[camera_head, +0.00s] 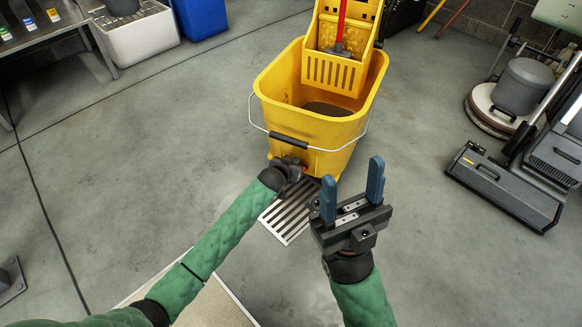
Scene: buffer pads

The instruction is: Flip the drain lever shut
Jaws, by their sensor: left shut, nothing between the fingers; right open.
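The yellow mop bucket (330,135) stands upright on the floor in the head view, with dark water inside. My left gripper (291,167) is shut and empty, low at the bucket's front wall. A small red-orange bit (305,170) shows just right of it and may be the drain lever. Most of that spot is hidden by the gripper, so I cannot tell the lever's position or whether I touch it. My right gripper (352,178) is open and empty, nearer to me, in front of and to the right of the bucket, its blue fingers spread.
A floor drain grate (290,215) lies below my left gripper. The bucket's wire handle (288,138) hangs across its front. A yellow wringer with a red mop handle (341,20) sits at the back. Floor machines (505,185) stand at right.

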